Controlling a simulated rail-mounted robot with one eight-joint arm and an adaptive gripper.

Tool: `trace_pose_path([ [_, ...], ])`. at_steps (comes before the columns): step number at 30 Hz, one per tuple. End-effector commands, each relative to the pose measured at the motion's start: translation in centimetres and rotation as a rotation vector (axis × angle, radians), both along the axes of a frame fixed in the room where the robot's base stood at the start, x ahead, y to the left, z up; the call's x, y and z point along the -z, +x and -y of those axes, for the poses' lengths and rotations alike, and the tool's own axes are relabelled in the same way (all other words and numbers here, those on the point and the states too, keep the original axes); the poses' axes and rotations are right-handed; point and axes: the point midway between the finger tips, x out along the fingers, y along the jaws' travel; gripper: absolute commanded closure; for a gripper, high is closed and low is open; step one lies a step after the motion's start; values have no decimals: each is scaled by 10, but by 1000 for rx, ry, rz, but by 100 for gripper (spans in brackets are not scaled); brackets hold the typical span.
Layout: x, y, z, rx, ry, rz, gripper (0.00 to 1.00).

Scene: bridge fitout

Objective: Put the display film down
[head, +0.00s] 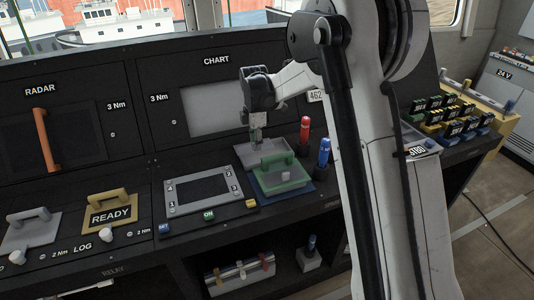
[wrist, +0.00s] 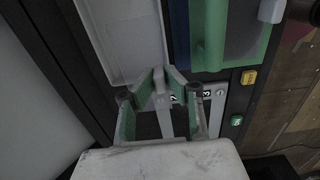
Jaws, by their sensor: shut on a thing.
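My gripper (head: 257,136) is shut and points down over the console, above the pale tray (head: 244,152) and behind the green panel. In the wrist view its green-padded fingers (wrist: 161,88) close on a narrow pale grey piece (wrist: 162,104), which seems to be the display film's tab. The film's sheet is hard to make out, seen edge-on or see-through. The grey-framed display (head: 171,205), with a dark screen and numbered corners, lies left of the green panel; its frame shows beyond the fingers in the wrist view (wrist: 216,108).
The green panel (head: 300,180) with a handle sits right of the display. Red (head: 304,130) and blue (head: 324,152) upright tools stand beside it. A yellow READY panel (head: 110,214) and grey handled plate (head: 27,238) lie left. Small buttons line the front edge.

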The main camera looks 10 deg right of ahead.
Motion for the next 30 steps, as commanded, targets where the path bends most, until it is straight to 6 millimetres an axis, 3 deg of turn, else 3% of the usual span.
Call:
trace_pose_path([
  [6,25,22,35,2,0,0,100],
  [10,33,29,46,1,0,0,100],
  [17,44,32,50,0,0,0,100],
  [24,74,32,49,0,0,0,100],
  [30,76,32,49,0,0,0,100],
])
